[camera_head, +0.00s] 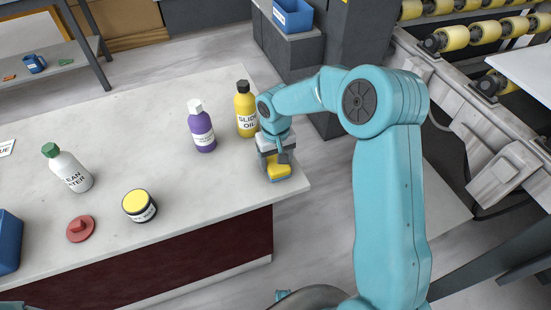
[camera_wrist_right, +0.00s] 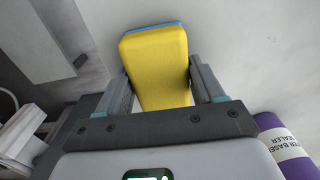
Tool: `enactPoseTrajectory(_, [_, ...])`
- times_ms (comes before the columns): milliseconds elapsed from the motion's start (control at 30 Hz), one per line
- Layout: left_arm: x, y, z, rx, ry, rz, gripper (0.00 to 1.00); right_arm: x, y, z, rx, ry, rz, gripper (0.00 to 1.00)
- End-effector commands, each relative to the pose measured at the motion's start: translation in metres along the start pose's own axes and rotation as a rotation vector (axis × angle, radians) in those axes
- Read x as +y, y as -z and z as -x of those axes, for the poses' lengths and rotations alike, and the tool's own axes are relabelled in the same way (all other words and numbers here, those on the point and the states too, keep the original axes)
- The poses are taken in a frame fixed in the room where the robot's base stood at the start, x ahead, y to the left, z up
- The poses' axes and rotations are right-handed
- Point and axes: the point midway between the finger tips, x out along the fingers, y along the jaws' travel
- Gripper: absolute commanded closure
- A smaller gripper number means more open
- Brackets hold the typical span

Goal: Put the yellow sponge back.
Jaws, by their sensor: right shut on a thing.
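The yellow sponge (camera_head: 280,170) has a thin blue layer and is at the right end of the pale stone slab (camera_head: 232,190). My right gripper (camera_head: 277,160) is shut on it from above. In the right wrist view the sponge (camera_wrist_right: 156,62) sits between the two fingers of the right gripper (camera_wrist_right: 160,80). I cannot tell whether the sponge touches the slab. My left gripper is not in view.
A yellow slide oil bottle (camera_head: 246,112) and a purple bottle (camera_head: 201,130) stand left of the gripper. A white bottle with green cap (camera_head: 70,170), a yellow-lidded jar (camera_head: 139,205) and a red round object (camera_head: 81,228) are farther left. The slab between is clear.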

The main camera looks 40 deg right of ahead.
Motion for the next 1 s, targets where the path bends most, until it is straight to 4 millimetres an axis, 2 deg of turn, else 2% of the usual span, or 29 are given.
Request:
enactPoseTrajectory(100, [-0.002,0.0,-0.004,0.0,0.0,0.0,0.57,0.0,0.0,-0.005,0.0,0.0,0.0,0.66])
enactPoseTrajectory(133, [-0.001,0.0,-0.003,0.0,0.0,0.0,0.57,0.0,0.0,-0.004,0.0,0.0,0.0,0.26])
enactPoseTrajectory(200, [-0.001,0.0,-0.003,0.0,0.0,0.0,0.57,0.0,0.0,-0.003,0.0,0.0,0.0,0.07])
enactPoseTrajectory(467, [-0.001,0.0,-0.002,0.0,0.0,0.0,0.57,0.0,0.0,-0.003,0.0,0.0,0.0,0.07])
enactPoseTrajectory(600, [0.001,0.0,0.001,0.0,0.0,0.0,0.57,0.0,0.001,0.008,0.002,0.0,0.0,0.07])
enactPoseTrajectory(1000, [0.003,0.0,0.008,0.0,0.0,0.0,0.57,0.0,0.001,0.095,0.004,0.001,0.0,0.07])
